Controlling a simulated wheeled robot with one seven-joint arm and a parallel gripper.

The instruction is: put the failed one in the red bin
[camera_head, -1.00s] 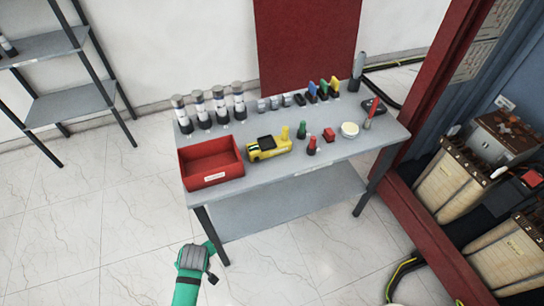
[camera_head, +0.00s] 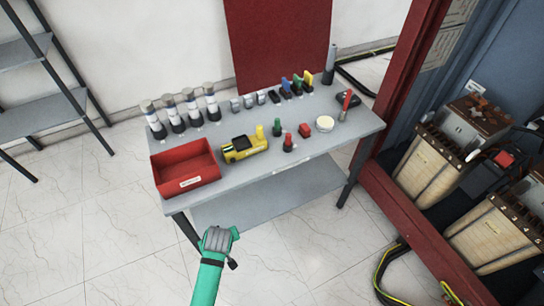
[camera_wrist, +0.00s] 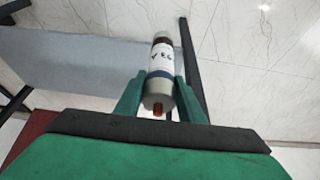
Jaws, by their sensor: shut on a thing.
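The red bin (camera_head: 172,184) stands on the left front corner of the grey table, with a white label on its front; its inside looks empty. My gripper (camera_wrist: 158,98) is shut on a cylinder (camera_wrist: 160,70) with a grey cap, a red tip, a blue band and a white label with dark marks. In the head view, my gripper (camera_head: 218,240) is in front of the table, below and right of the bin; the held cylinder is hidden there. Several similar cylinders (camera_head: 171,112) stand upright at the table's back left.
On the table (camera_head: 265,172) stand a yellow tool (camera_head: 243,150), green and red small parts (camera_head: 288,143), a white round piece (camera_head: 324,123) and several coloured-handled items (camera_head: 296,84). A shelf (camera_head: 42,109) stands left, a red-framed cabinet (camera_head: 385,150) right. Floor before the table is clear.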

